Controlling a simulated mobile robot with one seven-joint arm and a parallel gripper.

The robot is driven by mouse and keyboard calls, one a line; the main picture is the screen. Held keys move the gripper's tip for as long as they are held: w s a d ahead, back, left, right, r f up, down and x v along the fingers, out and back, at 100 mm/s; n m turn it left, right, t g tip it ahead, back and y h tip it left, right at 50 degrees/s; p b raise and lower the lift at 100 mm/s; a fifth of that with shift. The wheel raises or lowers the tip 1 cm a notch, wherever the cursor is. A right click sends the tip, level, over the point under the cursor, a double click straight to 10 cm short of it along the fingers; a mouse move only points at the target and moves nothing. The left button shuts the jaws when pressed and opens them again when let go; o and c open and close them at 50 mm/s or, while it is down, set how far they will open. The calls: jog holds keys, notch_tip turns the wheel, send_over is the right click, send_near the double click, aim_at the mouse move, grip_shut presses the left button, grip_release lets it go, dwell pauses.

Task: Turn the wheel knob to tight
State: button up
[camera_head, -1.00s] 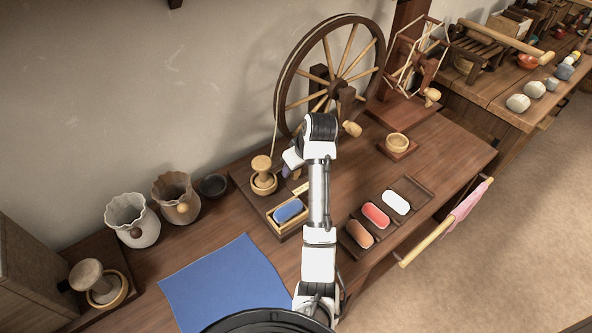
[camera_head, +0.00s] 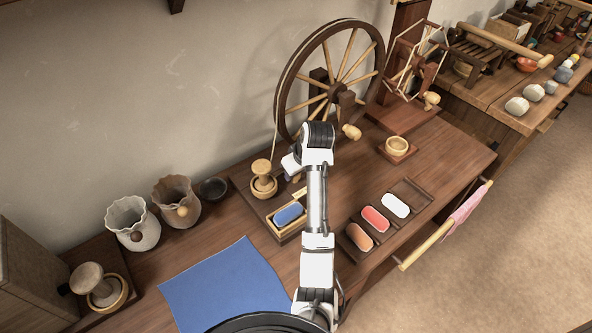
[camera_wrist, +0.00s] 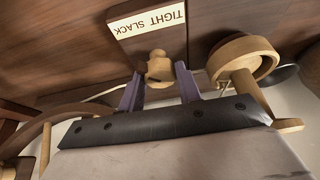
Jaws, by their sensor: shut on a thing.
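A small pale wooden knob (camera_wrist: 160,68) stands in front of a card (camera_wrist: 150,19) lettered TIGHT and SLACK in the wrist view. My gripper (camera_wrist: 158,77) has its two purple fingers on either side of the knob and is shut on it. Which word the knob points to is unclear. In the head view the card (camera_head: 300,193) is a small pale strip, and my arm hides the knob. The spinning wheel (camera_head: 287,88), dark-rimmed with pale spokes, stands behind my arm.
A round wooden pot with a mushroom-shaped handle (camera_head: 262,168) stands close left of my gripper; a round wooden cup (camera_wrist: 244,50) is close by in the wrist view. A blue block in a box (camera_head: 289,214) and a tray of coloured blocks (camera_head: 412,187) flank my forearm.

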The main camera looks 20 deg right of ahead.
jog(key=shift+r, duration=0.1)
jog(key=m+h+p, duration=0.1)
jog(key=m+p, duration=0.2)
jog(key=shift+a+r+p, duration=0.15)
jog(key=shift+p, duration=0.2)
jog(key=shift+m+h+p, duration=0.5)
jog(key=shift+m+p, duration=0.45)
jog(key=shift+m, duration=0.35)
jog(key=shift+f+t, duration=0.2)
jog(key=shift+t, duration=0.1)
jog(key=o, duration=1)
jog(key=shift+c, duration=0.2)
jog(key=p+v, duration=0.3)
jog(key=v, duration=1)
jog(key=shift+a+r, duration=0.2)
jog(key=shift+r, duration=0.2)
